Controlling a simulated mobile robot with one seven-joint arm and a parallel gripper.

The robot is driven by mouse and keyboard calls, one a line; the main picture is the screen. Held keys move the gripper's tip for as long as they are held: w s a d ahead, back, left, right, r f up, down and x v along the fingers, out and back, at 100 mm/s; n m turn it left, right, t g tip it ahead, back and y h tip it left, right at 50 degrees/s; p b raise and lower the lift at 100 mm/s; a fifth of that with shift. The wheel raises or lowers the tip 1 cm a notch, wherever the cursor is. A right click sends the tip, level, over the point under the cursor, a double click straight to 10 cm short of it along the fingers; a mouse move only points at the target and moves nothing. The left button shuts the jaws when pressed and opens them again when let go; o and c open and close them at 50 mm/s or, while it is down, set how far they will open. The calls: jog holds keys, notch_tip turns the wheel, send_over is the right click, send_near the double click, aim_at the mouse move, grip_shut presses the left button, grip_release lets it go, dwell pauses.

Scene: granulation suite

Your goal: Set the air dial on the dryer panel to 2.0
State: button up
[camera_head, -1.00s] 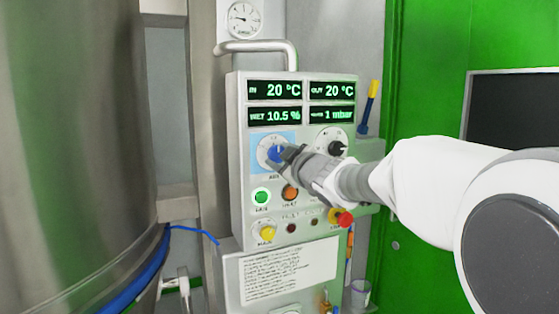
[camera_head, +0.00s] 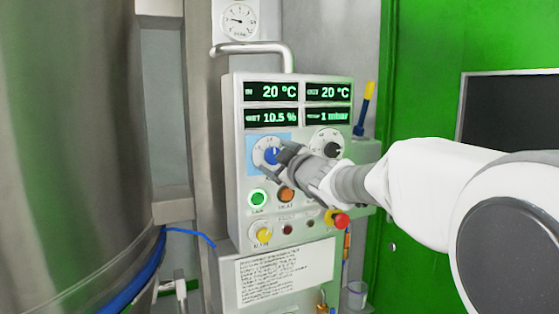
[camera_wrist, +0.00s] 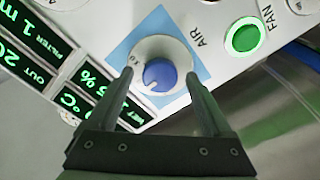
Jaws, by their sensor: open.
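The dryer panel (camera_head: 240,200) is a light grey box with green displays at the top. Its air dial (camera_head: 269,154) is a blue knob on a pale round scale over a light blue square, at the panel's left. In the wrist view the blue knob (camera_wrist: 160,75) has a white pointer mark and the label AIR beside it; the scale is partly hidden and too small to read. My gripper (camera_head: 281,158) is at the dial. In the wrist view its fingers (camera_wrist: 160,82) are open, one on each side of the knob, with gaps visible between fingers and knob.
A black knob (camera_head: 333,149) is right of the air dial. Below are a lit green button (camera_head: 258,198), an orange button (camera_head: 286,194), a yellow knob (camera_head: 260,235) and a red button (camera_head: 341,222). A large steel vessel (camera_head: 75,150) stands at the left.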

jog(key=p+v, duration=0.1)
jog(key=v, duration=1.6)
jog(key=shift+s+p, duration=0.2)
jog(key=shift+p, duration=0.1)
jog(key=shift+d, duration=0.15)
jog(key=s+d+f+m+g+h+p, duration=0.4)
jog(key=s+d+f+m+h, duration=0.1)
jog(key=s+d+m+h, duration=0.4)
jog(key=s+a+f+m+g+y+p, duration=0.2)
jog(key=s+f+g, duration=0.5)
jog(key=s, duration=0.7)
jog(key=a+f+m+p, duration=0.1)
jog(key=m, duration=0.1)
jog(key=shift+m, duration=0.3)
